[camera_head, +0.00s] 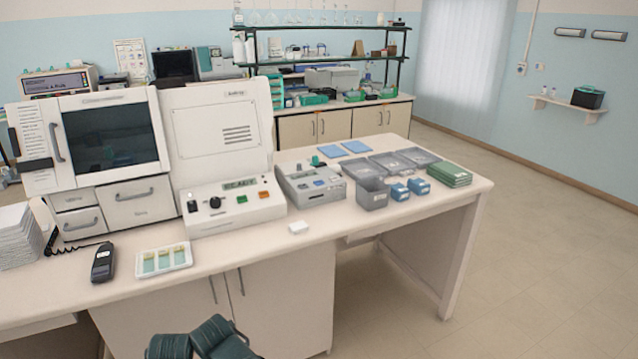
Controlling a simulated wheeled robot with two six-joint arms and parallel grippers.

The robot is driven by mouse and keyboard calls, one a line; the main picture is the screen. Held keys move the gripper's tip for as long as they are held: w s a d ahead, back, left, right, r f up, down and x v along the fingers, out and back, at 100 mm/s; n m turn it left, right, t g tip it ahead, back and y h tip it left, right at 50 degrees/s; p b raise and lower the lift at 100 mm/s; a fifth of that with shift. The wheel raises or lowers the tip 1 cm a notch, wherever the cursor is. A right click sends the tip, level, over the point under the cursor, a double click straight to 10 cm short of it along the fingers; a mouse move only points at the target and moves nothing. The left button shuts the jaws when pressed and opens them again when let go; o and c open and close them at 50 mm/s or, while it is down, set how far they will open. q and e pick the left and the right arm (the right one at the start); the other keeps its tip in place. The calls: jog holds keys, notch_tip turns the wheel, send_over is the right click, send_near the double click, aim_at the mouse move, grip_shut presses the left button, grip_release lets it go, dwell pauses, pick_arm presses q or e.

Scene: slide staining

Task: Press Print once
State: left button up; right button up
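A compact grey device (312,186) with a small screen, a blue button and a teal knob on top stands in the middle of the bench. To its left, a large white machine has a sloped control panel (235,205) with a lit green display, dark knobs, a green button and an orange button. The lettering is too small to read, so I cannot tell which button is Print. Neither gripper's fingers show. Dark teal segmented shapes at the bottom edge may be part of my arms; no fingertips are visible there, and nothing touches the buttons.
Grey bins (372,194), blue boxes (400,192) and green stacks (449,175) fill the right. Bare bench (250,247) lies in front of the panel.

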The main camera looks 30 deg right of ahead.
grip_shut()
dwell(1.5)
